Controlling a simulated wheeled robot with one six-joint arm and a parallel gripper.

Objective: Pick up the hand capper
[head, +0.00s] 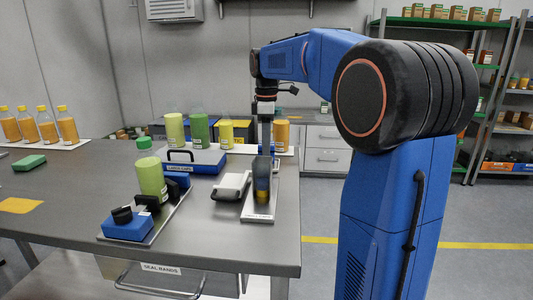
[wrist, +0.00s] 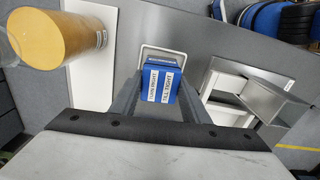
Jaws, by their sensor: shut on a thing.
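In the wrist view, the hand capper (wrist: 160,82) shows as a blue block with white labels, one reading "TILL TIGHT". It sits between the two grey fingers of my gripper (wrist: 158,96), which are shut on it. A pale loop-shaped frame shows just beyond the block. The hand capper cannot be clearly made out there.
The bench (head: 200,222) carries a blue case with a black handle (head: 196,163), a white device (head: 230,187), the metal chute (head: 258,207) and a green bottle (head: 152,178) on a blue-ended fixture. An amber bottle (wrist: 52,38) stands close by. Bench front-right is clear.

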